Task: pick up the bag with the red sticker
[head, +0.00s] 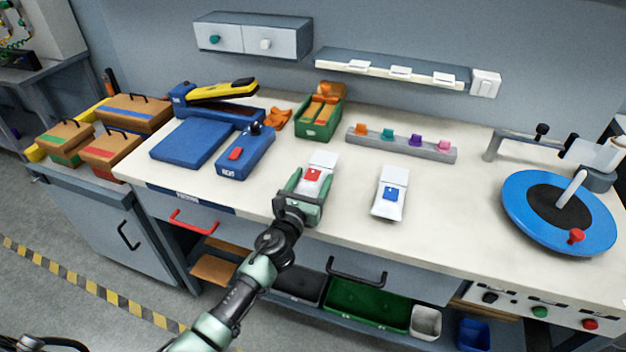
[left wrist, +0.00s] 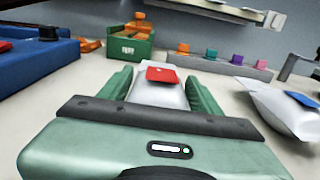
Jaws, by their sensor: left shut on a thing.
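The bag with the red sticker (head: 321,162) is a small pale grey-white packet near the front middle of the bench. Its red sticker faces up. My left gripper (head: 308,186) has its green fingers on both sides of this bag and is shut on it. In the left wrist view the bag (left wrist: 160,95) lies between the two fingers, with the red sticker on top. I cannot tell whether it is clear of the bench. My right gripper is in neither view.
A similar bag with a blue sticker (head: 390,192) lies to the right. A green bin (head: 322,132) with orange packets stands behind. A blue device (head: 245,153) is to the left, and a grey peg rail (head: 402,145) lies behind right. A blue round turntable (head: 535,222) is far right.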

